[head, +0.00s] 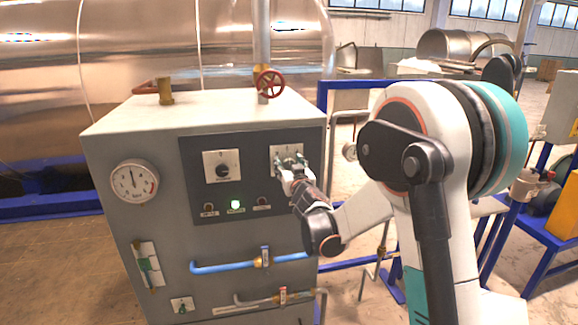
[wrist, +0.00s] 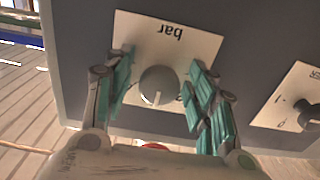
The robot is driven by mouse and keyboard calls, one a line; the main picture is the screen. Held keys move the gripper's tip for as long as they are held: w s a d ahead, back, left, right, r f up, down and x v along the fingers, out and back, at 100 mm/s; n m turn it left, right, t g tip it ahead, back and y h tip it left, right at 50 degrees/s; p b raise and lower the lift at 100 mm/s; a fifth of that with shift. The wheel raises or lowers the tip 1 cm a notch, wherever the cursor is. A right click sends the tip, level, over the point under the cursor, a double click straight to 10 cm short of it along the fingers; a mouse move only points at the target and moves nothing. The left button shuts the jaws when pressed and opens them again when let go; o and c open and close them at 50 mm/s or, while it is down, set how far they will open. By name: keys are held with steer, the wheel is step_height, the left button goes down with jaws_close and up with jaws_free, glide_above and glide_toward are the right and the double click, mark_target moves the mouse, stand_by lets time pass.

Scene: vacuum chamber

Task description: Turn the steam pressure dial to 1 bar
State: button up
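The steam pressure dial is a round grey knob (wrist: 160,86) on a white plate (wrist: 190,40) marked "bar", which appears upside down in the wrist view. A pale pointer line shows on the knob's face; its exact reading cannot be made out. My gripper (wrist: 157,70) is open, with one teal-padded finger on each side of the knob. A gap shows on the left; on the right the finger is very near, and contact cannot be told. In the head view my gripper (head: 291,165) covers most of the dial's plate (head: 277,153).
A second knob (head: 222,171) sits left on the dark panel; it shows at the wrist view's right (wrist: 306,112). A round gauge (head: 134,181), a blue pipe (head: 222,265) and a red valve wheel (head: 268,84) are on the cabinet.

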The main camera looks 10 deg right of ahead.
steer(key=c, duration=0.8)
steer(key=shift+c, duration=0.2)
steer(key=shift+n, duration=0.3)
steer(key=n+b, duration=0.2)
steer(key=n, duration=0.1)
steer(key=shift+f+n, duration=0.1)
steer(key=shift+n, duration=0.2)
steer(key=n+b, duration=0.1)
steer(key=n, duration=0.2)
steer(key=shift+n, duration=0.3)
steer(key=n+b, duration=0.1)
steer(key=n, duration=0.5)
steer(key=shift+d+b, duration=0.1)
steer(key=shift+b, duration=0.25)
steer(key=n+b, duration=0.1)
steer(key=n, duration=0.5)
